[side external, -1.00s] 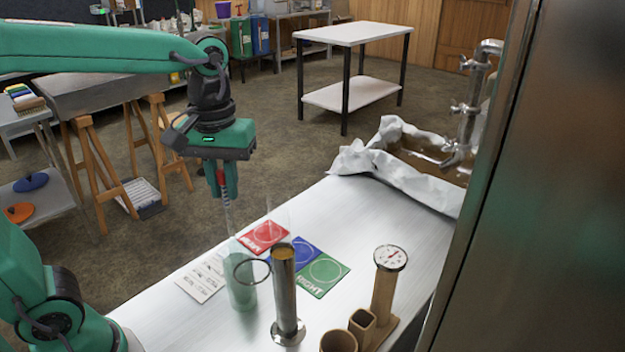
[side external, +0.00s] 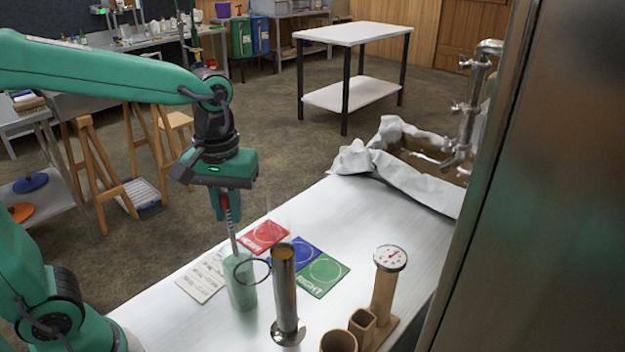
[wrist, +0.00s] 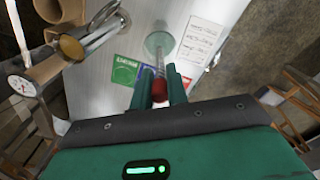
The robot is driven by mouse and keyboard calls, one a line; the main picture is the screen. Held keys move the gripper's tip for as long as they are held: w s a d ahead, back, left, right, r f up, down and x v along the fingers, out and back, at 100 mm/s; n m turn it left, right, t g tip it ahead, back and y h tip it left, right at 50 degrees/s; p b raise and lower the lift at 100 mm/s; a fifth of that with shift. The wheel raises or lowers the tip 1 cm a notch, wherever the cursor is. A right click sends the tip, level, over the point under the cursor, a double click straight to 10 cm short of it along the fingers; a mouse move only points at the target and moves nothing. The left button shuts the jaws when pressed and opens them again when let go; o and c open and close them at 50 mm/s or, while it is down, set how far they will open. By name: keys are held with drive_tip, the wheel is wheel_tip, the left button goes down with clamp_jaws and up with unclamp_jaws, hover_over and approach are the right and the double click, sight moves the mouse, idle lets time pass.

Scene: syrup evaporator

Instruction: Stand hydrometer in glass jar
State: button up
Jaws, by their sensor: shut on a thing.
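The glass jar (side external: 241,292) is a pale green, see-through cylinder standing on the metal bench; in the wrist view it is a round green shape (wrist: 158,42). My gripper (side external: 228,205) is above the jar and shut on the hydrometer (side external: 234,240), a thin rod with a red upper part. The hydrometer hangs down, slightly tilted, its lower end to the right. In the side view its lower end overlaps the jar's top; I cannot tell whether it is inside. In the wrist view the red part (wrist: 159,90) sits between my fingers (wrist: 159,88).
A steel cup with a ring handle (side external: 285,295) stands close right of the jar. Behind lie red (side external: 264,236), blue (side external: 303,252) and green (side external: 323,274) cards, and a written sheet (side external: 200,281).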

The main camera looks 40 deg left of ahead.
sight(226, 195)
drive_tip(key=shift+f, duration=1.7)
drive_tip(key=o, duration=0.9)
drive_tip(key=o, duration=1.3)
drive_tip(key=shift+r, duration=3.75)
